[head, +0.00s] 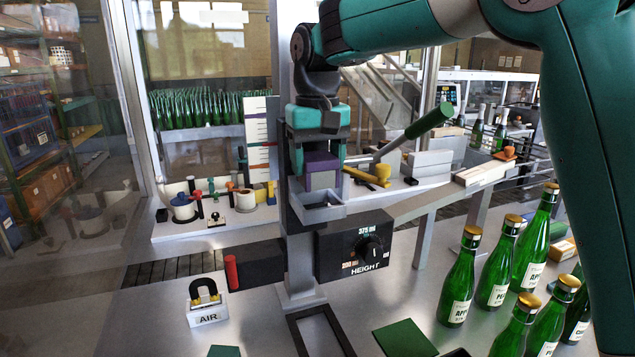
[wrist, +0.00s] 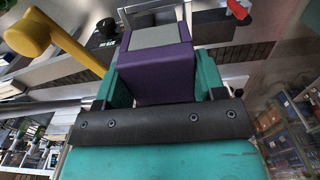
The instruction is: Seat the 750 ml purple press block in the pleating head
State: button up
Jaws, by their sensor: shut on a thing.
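The purple press block (head: 322,160) is between the fingers of my gripper (head: 319,158), purple above and grey below in the head view. In the wrist view the purple block (wrist: 164,72) shows a grey face and sits between two teal fingers. The open grey metal holder on the column, apparently the pleating head (head: 322,214), is directly below the block. The block looks upright, with its lower end at or just above the holder's opening. I cannot tell whether they touch. Any 750 ml marking is not readable.
A black HEIGHT dial box (head: 354,249) is fixed to the column below the holder. A green-handled lever (head: 430,119) and a yellow hammer-shaped part (head: 370,177) are close on the right. Green bottles (head: 500,262) stand at front right. An AIR block (head: 207,309) sits at front left.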

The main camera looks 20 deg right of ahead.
jog(key=shift+f+p, duration=0.4)
jog(key=shift+f, duration=1.9)
jog(key=shift+f, duration=0.15)
jog(key=o, duration=1)
jog(key=shift+c, duration=0.2)
